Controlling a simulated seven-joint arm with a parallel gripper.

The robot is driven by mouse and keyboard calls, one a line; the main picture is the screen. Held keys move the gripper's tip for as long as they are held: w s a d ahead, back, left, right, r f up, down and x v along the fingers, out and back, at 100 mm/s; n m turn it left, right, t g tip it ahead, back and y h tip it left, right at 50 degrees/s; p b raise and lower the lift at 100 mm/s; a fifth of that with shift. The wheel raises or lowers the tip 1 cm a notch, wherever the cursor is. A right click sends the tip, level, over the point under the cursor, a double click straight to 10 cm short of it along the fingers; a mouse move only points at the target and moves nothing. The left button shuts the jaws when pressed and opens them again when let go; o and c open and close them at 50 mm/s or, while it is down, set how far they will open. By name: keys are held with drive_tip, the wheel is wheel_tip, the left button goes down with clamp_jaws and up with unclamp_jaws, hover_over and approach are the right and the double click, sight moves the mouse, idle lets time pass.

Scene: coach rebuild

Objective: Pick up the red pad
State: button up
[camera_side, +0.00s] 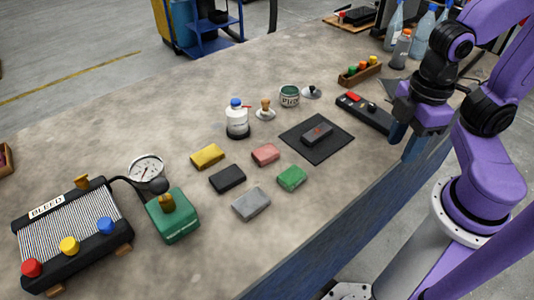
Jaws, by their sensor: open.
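The red pad (265,154) is a small pinkish-red block lying flat on the grey worktop, in a loose group of pads. A green pad (292,178) lies below and right of it, a black pad (227,178) to its lower left, a yellow pad (207,156) to its left and a grey pad (251,204) below. My gripper (405,142) is open and empty, pointing down near the right edge of the worktop. It is well to the right of the red pad, beyond the dark mat, and touches no pad.
A dark mat (329,146) with a black block (317,134) lies between the pads and my gripper. A white bottle (237,122), a tin (290,96) and a black box with a red button (364,112) stand behind. A green box (173,216) and gauge (146,171) stand left.

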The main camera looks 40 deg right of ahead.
drive_tip(key=o, duration=0.7)
drive_tip(key=shift+c, duration=0.2)
wheel_tip(320, 180, up, 4)
drive_tip(key=n, duration=0.5)
hover_over(262, 154)
wheel_tip(262, 154, down, 18)
drive_tip(key=shift+w+r, duration=0.1)
